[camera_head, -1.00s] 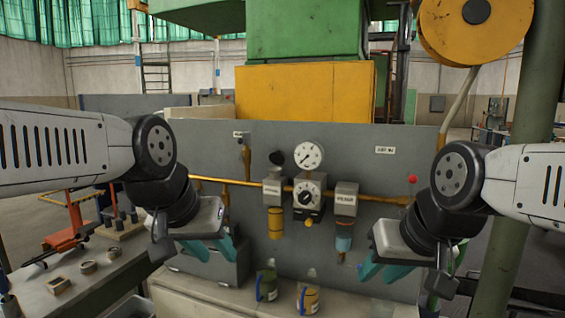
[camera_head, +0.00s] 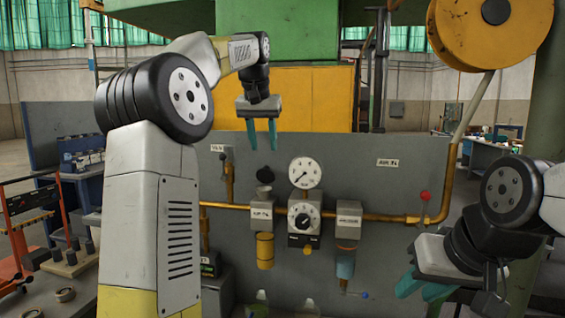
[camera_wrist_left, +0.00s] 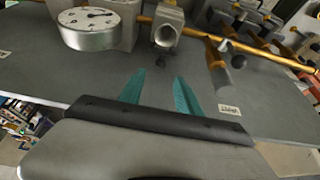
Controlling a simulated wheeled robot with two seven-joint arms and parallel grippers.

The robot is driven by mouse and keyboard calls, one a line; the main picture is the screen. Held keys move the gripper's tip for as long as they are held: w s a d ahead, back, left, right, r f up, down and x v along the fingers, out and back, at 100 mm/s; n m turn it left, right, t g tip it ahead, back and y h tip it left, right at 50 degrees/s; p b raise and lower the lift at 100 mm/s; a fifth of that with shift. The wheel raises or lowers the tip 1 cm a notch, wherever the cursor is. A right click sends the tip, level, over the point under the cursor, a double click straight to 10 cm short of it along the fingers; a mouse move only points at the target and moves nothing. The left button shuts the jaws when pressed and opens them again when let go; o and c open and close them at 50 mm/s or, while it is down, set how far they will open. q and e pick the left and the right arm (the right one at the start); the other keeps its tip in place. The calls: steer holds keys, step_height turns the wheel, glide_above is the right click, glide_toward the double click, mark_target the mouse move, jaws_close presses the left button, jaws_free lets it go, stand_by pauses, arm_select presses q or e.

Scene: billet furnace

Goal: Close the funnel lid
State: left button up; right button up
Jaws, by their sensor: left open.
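The black round lid (camera_head: 265,175) stands raised above the left grey unit (camera_head: 262,214) on the panel, just left of the white gauge. My left gripper (camera_head: 262,136) is above the lid, fingers pointing down, open and empty, clear of it. In the left wrist view its two teal fingers (camera_wrist_left: 160,92) are apart with only panel between them. A grey fitting with a round opening (camera_wrist_left: 167,30) shows beyond the fingertips there; I cannot clearly make out the lid in that view. My right gripper (camera_head: 424,286) is at the lower right, away from the lid, with its teal fingers apart and empty.
The pressure gauge (camera_head: 305,172) and the dial unit (camera_head: 304,216) are close to the right of the lid. A brass pipe (camera_head: 380,217) runs along the grey panel (camera_head: 400,180). A red-knobbed lever (camera_head: 425,198) sticks out at right. A yellow block (camera_head: 315,98) stands behind the panel.

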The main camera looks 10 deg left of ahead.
mark_target(266, 166)
arm_select(q)
steer(key=x, duration=0.7)
steer(key=shift+c, duration=0.4)
jaws_close()
